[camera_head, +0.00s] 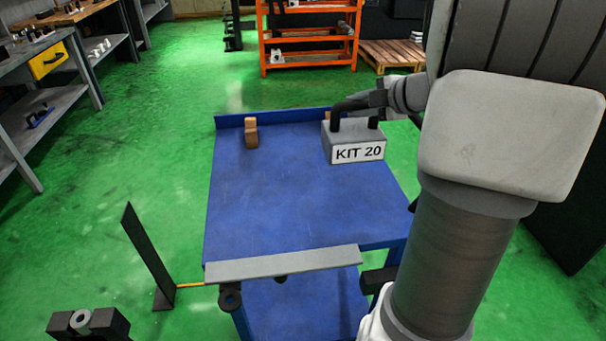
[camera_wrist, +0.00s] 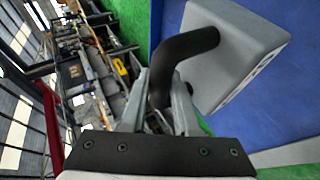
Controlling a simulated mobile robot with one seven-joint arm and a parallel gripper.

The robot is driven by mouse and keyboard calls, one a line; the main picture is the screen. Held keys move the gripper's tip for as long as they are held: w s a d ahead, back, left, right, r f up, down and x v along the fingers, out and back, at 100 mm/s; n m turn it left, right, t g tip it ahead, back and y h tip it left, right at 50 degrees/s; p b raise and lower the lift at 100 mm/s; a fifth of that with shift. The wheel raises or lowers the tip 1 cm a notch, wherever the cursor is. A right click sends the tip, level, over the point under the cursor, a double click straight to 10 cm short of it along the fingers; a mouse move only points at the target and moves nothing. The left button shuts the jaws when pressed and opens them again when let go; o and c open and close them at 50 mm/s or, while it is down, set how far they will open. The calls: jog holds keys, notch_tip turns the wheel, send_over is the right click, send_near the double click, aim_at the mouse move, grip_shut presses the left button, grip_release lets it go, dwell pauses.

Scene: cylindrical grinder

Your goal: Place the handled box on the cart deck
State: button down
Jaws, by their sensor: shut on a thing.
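The handled box (camera_head: 356,143) is grey, with a black handle on top and a "KIT 20" label on its front. In the head view it is upright over the far right part of the blue cart deck (camera_head: 290,205). I cannot tell whether its base touches the deck. My gripper (camera_head: 372,100) reaches in from the right and is shut on the handle. In the wrist view my gripper's fingers (camera_wrist: 160,100) sit around the black handle, with the grey box (camera_wrist: 240,45) beyond them and the blue deck (camera_wrist: 300,95) behind.
A brown wooden piece (camera_head: 251,133) stands on the deck's far left part. The deck has a raised blue far edge and a grey bar (camera_head: 285,264) along the near edge. The middle of the deck is clear. An orange shelf (camera_head: 309,40) and a pallet (camera_head: 392,54) stand beyond.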

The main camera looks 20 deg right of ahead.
jog(key=w+a+f+b, duration=0.3)
jog(key=a+f+b, duration=0.5)
jog(key=a+f, duration=0.2)
jog(key=shift+a+f, duration=0.25)
jog(key=shift+a, duration=0.05)
jog(key=shift+w, duration=0.1)
jog(key=shift+f, duration=0.15)
jog(key=c, duration=0.6)
grip_release()
jog(key=shift+c, duration=0.2)
